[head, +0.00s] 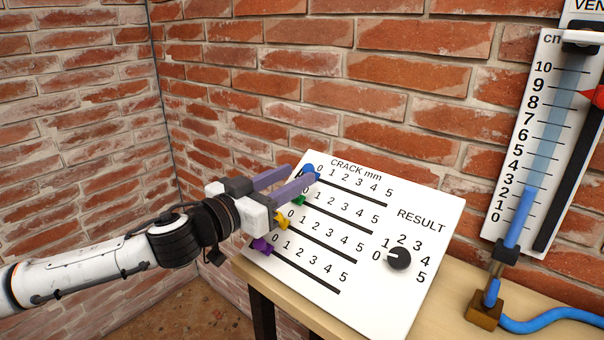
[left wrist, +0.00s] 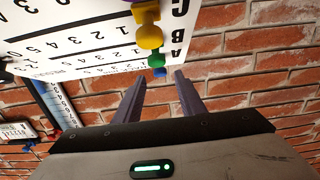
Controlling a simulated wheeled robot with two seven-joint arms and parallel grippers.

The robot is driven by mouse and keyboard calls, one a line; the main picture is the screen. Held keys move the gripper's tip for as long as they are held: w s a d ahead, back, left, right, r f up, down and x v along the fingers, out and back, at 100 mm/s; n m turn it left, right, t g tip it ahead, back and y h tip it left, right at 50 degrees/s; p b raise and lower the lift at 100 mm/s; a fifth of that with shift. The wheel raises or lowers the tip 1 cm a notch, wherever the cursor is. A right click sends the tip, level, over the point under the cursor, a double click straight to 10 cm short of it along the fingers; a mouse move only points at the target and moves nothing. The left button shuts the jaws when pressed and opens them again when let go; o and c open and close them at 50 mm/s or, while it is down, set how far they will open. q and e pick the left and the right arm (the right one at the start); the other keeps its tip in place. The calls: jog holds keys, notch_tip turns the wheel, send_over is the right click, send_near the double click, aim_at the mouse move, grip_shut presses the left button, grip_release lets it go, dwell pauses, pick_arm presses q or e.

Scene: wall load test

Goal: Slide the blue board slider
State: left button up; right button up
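The blue slider (head: 309,169) sits at the 0 end of the top track on the tilted white board (head: 400,300). My left gripper (head: 304,173) reaches in from the left, with its two purple-grey fingers apart at the slider. In the left wrist view the blue slider (left wrist: 160,72) shows between the fingertips of my open left gripper (left wrist: 160,76), with a gap visible on each side. One finger partly covers the slider in the head view. My right gripper is in neither view.
Green (head: 298,200), yellow (head: 283,220) and purple (head: 264,246) sliders sit below, at the left ends of their tracks. A black dial (head: 398,258) is at the board's right. A wooden table (head: 455,295) holds the board; a brick wall stands behind. A gauge (head: 520,150) hangs at right.

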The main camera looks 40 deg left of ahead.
aim_at(306, 170)
pick_arm(q)
jog(key=shift+w+d, duration=0.1)
jog(key=shift+w, duration=1.7)
grip_shut()
